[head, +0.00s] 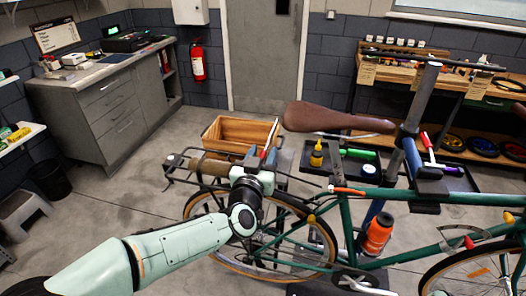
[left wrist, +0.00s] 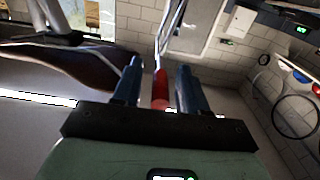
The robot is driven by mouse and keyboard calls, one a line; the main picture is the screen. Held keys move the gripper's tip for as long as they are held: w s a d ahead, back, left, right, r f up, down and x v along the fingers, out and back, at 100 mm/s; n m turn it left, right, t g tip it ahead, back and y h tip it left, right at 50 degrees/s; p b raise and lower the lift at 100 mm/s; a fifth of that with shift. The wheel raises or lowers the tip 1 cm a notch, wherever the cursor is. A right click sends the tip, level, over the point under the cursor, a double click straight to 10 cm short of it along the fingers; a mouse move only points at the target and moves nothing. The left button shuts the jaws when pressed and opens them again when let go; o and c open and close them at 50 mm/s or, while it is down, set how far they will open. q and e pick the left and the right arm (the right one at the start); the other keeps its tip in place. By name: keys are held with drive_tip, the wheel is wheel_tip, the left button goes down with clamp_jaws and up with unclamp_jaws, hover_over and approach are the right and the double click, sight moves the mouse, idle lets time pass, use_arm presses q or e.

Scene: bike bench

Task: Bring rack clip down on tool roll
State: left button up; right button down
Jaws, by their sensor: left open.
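The tan tool roll (head: 208,166) lies on the black rear rack (head: 176,181) of the green bike. The rack clip (head: 270,136) stands raised at the saddle side of the rack, its red end and thin metal bars showing. My left gripper (head: 264,155) is at the clip, pointing away from the head camera. In the left wrist view the two dark blue fingers (left wrist: 158,85) are apart, with the red end of the clip (left wrist: 159,92) between them. I cannot tell whether either finger touches it. My gripper and wrist hide part of the rack. My right gripper is not in view.
The brown saddle (head: 325,118) is close to the right of my left gripper. A wooden crate (head: 226,145) stands behind the rack.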

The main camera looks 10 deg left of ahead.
use_arm(q)
drive_tip(key=shift+w, duration=0.3)
clamp_jaws()
